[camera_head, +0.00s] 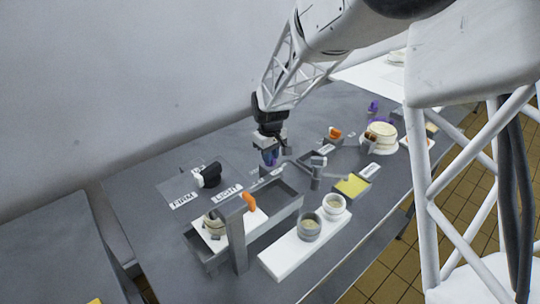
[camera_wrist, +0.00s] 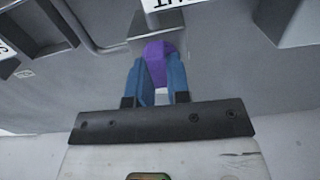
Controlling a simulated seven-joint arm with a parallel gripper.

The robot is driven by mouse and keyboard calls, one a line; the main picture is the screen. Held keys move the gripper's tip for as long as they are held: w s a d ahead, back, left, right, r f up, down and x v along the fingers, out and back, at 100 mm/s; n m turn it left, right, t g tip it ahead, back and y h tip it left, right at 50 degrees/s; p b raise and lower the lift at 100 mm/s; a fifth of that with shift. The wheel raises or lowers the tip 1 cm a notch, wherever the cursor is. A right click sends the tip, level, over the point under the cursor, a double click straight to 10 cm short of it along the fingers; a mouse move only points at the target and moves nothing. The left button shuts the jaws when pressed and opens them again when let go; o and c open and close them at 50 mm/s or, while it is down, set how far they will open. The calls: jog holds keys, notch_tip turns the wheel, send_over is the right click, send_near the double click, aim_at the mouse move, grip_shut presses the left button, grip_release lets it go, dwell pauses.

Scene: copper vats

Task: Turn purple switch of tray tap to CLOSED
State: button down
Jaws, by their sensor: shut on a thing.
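The purple switch (camera_wrist: 155,62) sits between the two blue fingers of my gripper (camera_wrist: 160,75) in the wrist view, with a finger against each side. In the head view, my gripper (camera_head: 270,157) points down onto the switch near the middle of the table, by the back end of the grey tray (camera_head: 292,208). The fingers hide most of the switch there. A label (camera_wrist: 165,4) beside the switch is cut off in the wrist view, so I cannot read the whole word or tell the switch position.
A black-and-white knob (camera_head: 208,175) with FIRM and LIGHT labels stands left. A white board (camera_head: 290,252) with two cups lies in front. A grey post (camera_head: 316,172) stands just right of my gripper.

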jog(key=shift+n, duration=0.3)
jog(key=c, duration=1.1)
grip_release()
jog(key=shift+r, duration=0.15)
jog(key=shift+r, duration=3.75)
